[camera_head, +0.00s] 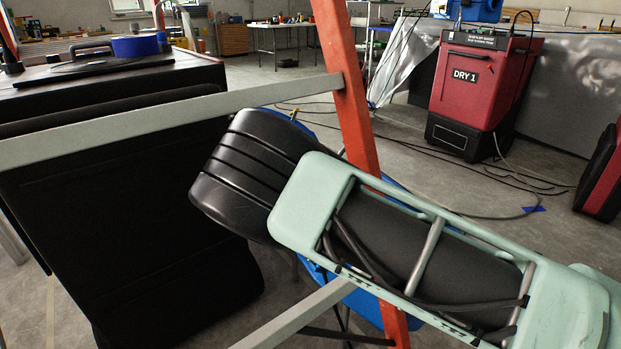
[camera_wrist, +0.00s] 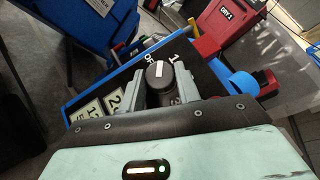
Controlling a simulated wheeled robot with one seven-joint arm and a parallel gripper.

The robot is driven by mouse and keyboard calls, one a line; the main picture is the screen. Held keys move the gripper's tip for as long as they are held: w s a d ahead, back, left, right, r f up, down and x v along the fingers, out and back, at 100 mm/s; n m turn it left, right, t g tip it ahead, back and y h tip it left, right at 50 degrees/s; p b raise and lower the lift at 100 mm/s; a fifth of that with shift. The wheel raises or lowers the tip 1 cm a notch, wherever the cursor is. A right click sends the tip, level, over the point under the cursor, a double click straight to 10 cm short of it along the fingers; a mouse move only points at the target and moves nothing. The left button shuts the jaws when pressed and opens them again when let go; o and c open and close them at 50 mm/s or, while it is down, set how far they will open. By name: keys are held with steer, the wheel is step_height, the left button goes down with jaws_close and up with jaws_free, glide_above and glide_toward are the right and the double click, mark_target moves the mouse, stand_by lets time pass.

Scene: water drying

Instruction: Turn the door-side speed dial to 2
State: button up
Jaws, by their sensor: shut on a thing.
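The speed dial (camera_wrist: 158,84) shows in the wrist view as a round dark knob with a short white mark. No figure 2 on the dial's scale can be made out. In the head view my own arm hides the gripper and the dial; parts of a blue housing (camera_head: 352,297) show behind the arm.
A ladder's orange rail (camera_head: 347,85) and grey rungs cross close to my arm. A black case (camera_head: 110,190) stands left; a red dryer (camera_head: 470,85) marked DRY 1 stands behind, with cables on the floor.

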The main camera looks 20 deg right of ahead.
steer(key=m+h, duration=0.2)
steer(key=shift+a+f+m+p, duration=0.15)
steer(key=shift+m+p, duration=0.15)
steer(key=shift+p, duration=0.05)
steer(key=m+h, duration=0.1)
steer(key=m+g+h+b, duration=0.1)
steer(key=m, duration=0.1)
steer(key=m+h+b, duration=0.1)
steer(key=shift+w+f+m+h, duration=0.15)
steer(key=shift+f+m+h, duration=0.15)
steer(key=m+g+h+b, duration=0.2)
steer(key=m, duration=0.1)
steer(key=shift+w+a+f, duration=0.1)
steer(key=shift+a, duration=0.05)
steer(key=shift+m+g+h+b, duration=0.75)
steer(key=shift+m+b, duration=0.25)
steer(key=shift+m, duration=0.2)
steer(key=shift+r+m+g, duration=0.25)
steer(key=shift+m, duration=0.05)
steer(key=o, duration=1)
steer(key=shift+c, duration=0.2)
steer(key=shift+a, duration=0.1)
